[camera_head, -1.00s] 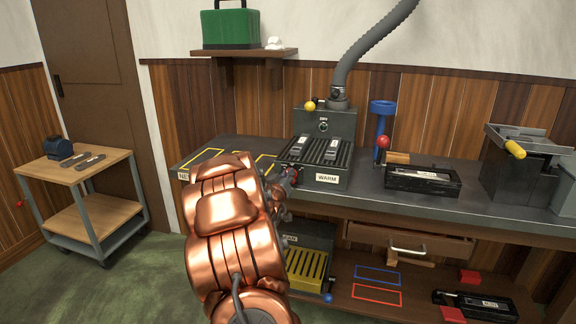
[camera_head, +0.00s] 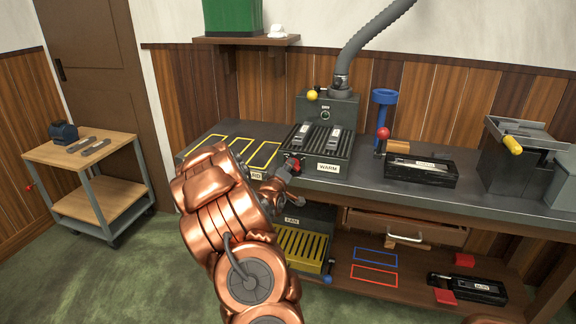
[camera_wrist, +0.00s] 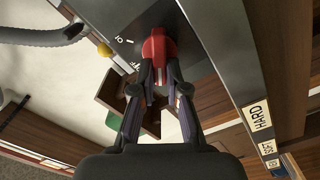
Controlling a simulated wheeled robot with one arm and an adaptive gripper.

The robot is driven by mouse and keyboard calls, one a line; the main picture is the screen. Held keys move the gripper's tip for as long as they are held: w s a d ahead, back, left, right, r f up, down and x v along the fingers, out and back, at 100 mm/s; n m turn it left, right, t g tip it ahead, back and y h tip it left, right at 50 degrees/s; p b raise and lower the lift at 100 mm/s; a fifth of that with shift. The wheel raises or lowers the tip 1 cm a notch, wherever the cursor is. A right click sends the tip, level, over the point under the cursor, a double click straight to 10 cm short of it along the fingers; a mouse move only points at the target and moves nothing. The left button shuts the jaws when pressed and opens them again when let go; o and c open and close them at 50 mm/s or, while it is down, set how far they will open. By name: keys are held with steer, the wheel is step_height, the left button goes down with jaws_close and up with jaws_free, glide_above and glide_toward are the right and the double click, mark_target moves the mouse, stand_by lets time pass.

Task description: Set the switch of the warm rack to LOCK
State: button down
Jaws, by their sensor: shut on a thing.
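The warm rack (camera_head: 312,169) is a dark slotted unit with a white WARM label, on the back workbench. Its red switch knob (camera_head: 292,165) is at the rack's front left corner. In the wrist view the red knob (camera_wrist: 158,46) sits on a dark panel with small white lettering, only partly readable. My gripper (camera_wrist: 160,78) is shut on the knob, one finger on each side. In the head view my gripper (camera_head: 284,176) is small and partly hidden by my copper arm. I cannot tell which mark the knob points to.
Two light blocks lie on the rack. A box with a yellow knob (camera_head: 312,95) and a grey hose (camera_head: 352,62) stand behind. A blue funnel stand (camera_head: 384,110) and black tool (camera_head: 422,170) are to the right. An open drawer (camera_head: 410,232) and a yellow-slotted rack (camera_head: 300,248) are below.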

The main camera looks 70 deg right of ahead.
stand_by(0.3)
steer(key=c, duration=1.2)
jaws_free()
steer(key=shift+s+a, duration=0.2)
steer(key=shift+a, duration=1.65)
steer(key=shift+s+a, duration=0.2)
steer(key=shift+a, duration=1.65)
